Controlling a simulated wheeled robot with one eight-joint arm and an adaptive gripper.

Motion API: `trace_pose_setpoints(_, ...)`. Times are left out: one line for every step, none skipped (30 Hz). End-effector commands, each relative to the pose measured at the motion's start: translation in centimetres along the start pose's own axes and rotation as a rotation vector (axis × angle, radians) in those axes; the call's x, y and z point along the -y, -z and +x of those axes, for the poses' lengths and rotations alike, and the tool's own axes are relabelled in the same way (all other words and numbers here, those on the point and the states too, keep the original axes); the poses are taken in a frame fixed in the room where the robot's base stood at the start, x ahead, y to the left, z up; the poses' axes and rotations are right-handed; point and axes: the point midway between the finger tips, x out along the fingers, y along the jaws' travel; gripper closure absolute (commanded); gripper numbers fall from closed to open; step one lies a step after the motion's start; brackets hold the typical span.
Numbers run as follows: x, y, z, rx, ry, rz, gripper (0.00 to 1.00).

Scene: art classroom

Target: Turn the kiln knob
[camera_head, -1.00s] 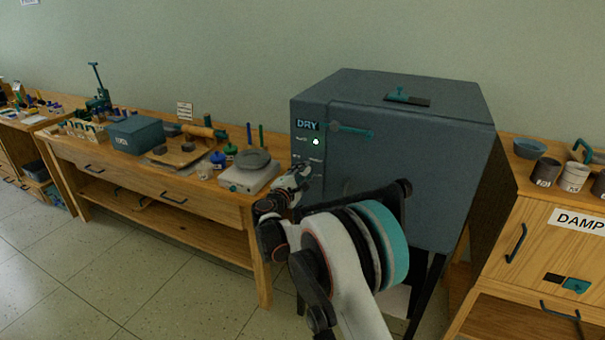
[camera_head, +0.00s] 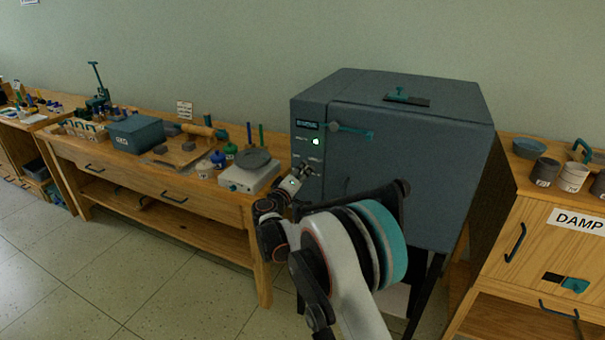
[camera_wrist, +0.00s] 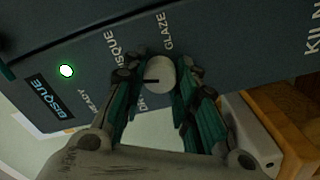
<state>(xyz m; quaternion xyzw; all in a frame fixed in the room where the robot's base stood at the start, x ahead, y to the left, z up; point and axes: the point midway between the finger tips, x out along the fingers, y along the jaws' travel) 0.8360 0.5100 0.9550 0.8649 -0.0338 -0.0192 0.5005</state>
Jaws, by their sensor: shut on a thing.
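The kiln (camera_head: 410,175) is a large dark grey box on a stand, with a control strip on its front left edge. In the wrist view its pale round knob (camera_wrist: 161,76) sits between the two fingers of my gripper (camera_wrist: 158,82), which is shut on it. A dark pointer mark on the knob points left in that view. GLAZE and BISQUE labels show around it; another is partly hidden by a finger. The display (camera_wrist: 49,97) reads BISQUE and a round light (camera_wrist: 67,71) glows green. In the head view my gripper (camera_head: 306,171) is at the strip, hiding the knob.
A wooden bench (camera_head: 225,209) with a grey scale (camera_head: 249,178) and small jars stands close left of my arm. A wooden cabinet (camera_head: 505,205) labelled DAMP, with pots on top, stands right of the kiln. Open tiled floor (camera_head: 100,275) lies at the front left.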

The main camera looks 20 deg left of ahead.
Motion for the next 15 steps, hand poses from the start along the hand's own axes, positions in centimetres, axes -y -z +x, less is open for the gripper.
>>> trace_pose_setpoints(0.12, -0.17, -0.04, 0.003, 0.001, 0.030, 0.97)
trace_pose_setpoints(0.12, -0.17, -0.04, 0.003, 0.001, 0.046, 0.97)
trace_pose_setpoints(0.12, -0.17, -0.04, 0.003, 0.001, 0.068, 0.97)
trace_pose_setpoints(0.13, -0.18, -0.04, 0.003, 0.001, 0.082, 0.97)
trace_pose_setpoints(0.13, -0.18, -0.05, 0.003, 0.001, 0.095, 0.97)
trace_pose_setpoints(0.13, -0.19, -0.05, 0.003, 0.001, 0.111, 0.97)
trace_pose_setpoints(0.14, -0.19, -0.05, 0.003, 0.001, 0.122, 0.97)
trace_pose_setpoints(0.14, -0.20, -0.05, 0.003, 0.001, 0.131, 0.97)
trace_pose_setpoints(0.14, -0.20, -0.05, 0.003, 0.001, 0.143, 0.97)
trace_pose_setpoints(0.14, -0.20, -0.05, 0.004, 0.001, 0.150, 0.97)
trace_pose_setpoints(0.15, -0.20, -0.05, 0.004, 0.001, 0.156, 0.97)
trace_pose_setpoints(0.15, -0.21, -0.05, 0.004, 0.001, 0.163, 0.97)
trace_pose_setpoints(0.15, -0.21, -0.05, 0.004, 0.001, 0.167, 0.97)
trace_pose_setpoints(0.15, -0.21, -0.05, 0.004, 0.001, 0.171, 0.97)
trace_pose_setpoints(0.16, -0.22, -0.05, 0.004, 0.001, 0.175, 0.97)
